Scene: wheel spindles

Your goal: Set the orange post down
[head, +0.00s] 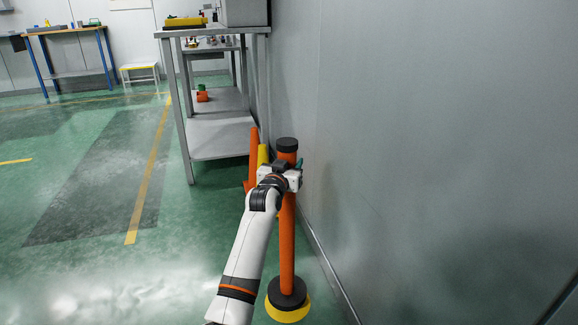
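The orange post (287,235) stands upright in the head view, close to the grey wall on the right. It has a black cap (287,145) on top and a black foot (287,291) over a yellow disc (289,311) at the bottom. My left gripper (291,168) is at the upper part of the post, just below the cap, with its fingers on either side, and looks shut on it. The gripper hides that stretch of the post, and the fingertips are partly hidden. I cannot tell whether the disc touches the floor. My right gripper is not in view.
The grey wall (430,150) closes off the right. Green floor (100,190) lies open on the left.

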